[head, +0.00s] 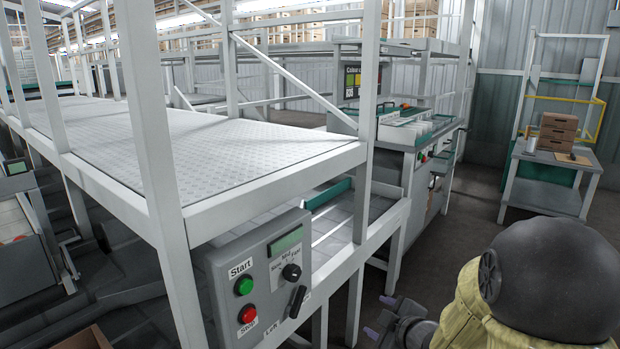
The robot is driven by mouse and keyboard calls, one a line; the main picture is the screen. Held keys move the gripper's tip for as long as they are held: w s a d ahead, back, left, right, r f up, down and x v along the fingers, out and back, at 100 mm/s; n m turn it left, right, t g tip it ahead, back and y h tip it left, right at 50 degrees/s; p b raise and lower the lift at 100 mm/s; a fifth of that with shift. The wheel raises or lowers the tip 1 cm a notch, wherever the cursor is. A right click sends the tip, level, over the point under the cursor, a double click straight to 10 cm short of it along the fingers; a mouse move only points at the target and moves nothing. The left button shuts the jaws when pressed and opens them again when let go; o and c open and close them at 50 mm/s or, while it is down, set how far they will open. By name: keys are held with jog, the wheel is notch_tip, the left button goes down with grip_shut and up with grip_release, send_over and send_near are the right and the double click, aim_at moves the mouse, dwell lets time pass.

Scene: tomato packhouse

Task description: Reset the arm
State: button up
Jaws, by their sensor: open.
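My gripper (379,317) shows at the bottom of the head view, right of centre. Its two pale purple fingertips point left and stand apart, with nothing seen between them. My arm, with a dark round joint and a khaki cover, fills the lower right corner and hides part of the wrist. The gripper is to the right of a grey control panel (257,285) and appears clear of it. The panel has a green Start button (243,286), a red Stop button (247,314), a small display (286,241), a black speed knob (291,272) and a black lever (297,301).
A white frame with a patterned platform (215,150) takes up the left and middle. A sorting machine (415,130) stands behind it. Open floor (470,215) lies between.

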jog(key=s+f+m+g+h, duration=0.2)
jog(key=s+m+g, duration=0.3)
jog(key=s+m, duration=0.3)
jog(key=s+f+m+g+h, duration=0.2)
jog(key=s+f+m+g, duration=0.3)
jog(key=s, duration=0.6)
notch_tip(320, 180, up, 39)
jog(key=t+p, duration=0.1)
jog(key=p, duration=3.5)
jog(key=shift+w+a+f+m, duration=0.15)
jog(key=shift+w+f+m, duration=0.05)
jog(key=shift+w+m, duration=0.1)
jog(key=shift+f, duration=0.1)
